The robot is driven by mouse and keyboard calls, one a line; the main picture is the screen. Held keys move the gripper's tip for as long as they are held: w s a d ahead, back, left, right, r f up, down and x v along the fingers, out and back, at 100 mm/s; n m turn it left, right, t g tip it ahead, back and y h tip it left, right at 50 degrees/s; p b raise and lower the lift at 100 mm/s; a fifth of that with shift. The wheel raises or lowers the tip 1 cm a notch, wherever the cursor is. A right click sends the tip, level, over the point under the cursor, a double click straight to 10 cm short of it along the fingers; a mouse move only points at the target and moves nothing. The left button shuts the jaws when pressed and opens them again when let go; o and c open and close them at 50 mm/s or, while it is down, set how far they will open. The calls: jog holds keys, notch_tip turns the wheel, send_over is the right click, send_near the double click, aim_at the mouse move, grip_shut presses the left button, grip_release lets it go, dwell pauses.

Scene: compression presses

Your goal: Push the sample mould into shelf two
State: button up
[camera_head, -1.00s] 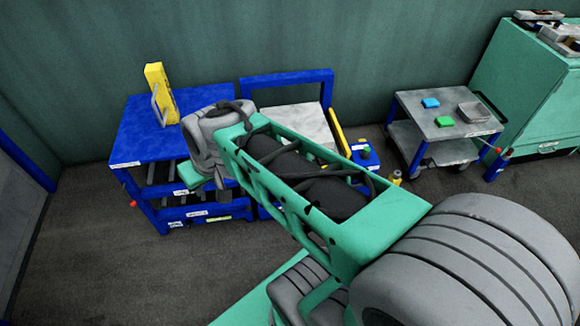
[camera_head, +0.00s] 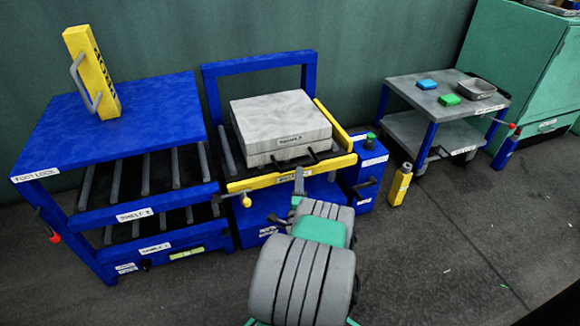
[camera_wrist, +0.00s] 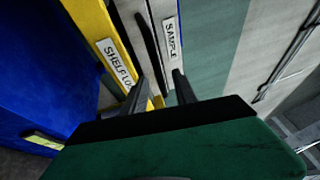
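The sample mould (camera_head: 282,112) is a pale grey block with a "SAMPLE" label and dark handles on its front. It rests level on the blue framed stand, behind a yellow bar (camera_head: 290,178). The mould's labelled front also shows in the wrist view (camera_wrist: 172,40). The shelf rack (camera_head: 112,125) is to the left, with two roller levels; the upper label (camera_head: 134,214) seems to read "SHELF 2". My gripper (camera_head: 299,172) is in front of the mould, near the yellow bar. Its fingers (camera_wrist: 160,83) are apart and empty in the wrist view; contact cannot be told.
A yellow block with a grey handle (camera_head: 92,72) stands on the rack top. A blue box with a green button (camera_head: 368,165) and a yellow bottle (camera_head: 400,185) are right of the stand. A grey trolley (camera_head: 440,95) is farther right. Floor between is clear.

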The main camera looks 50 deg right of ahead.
jog(key=shift+p+x, duration=2.2)
jog(key=shift+x, duration=1.75)
jog(key=shift+f, duration=0.1)
jog(key=shift+c, duration=0.2)
grip_shut()
jog(key=shift+d, duration=0.1)
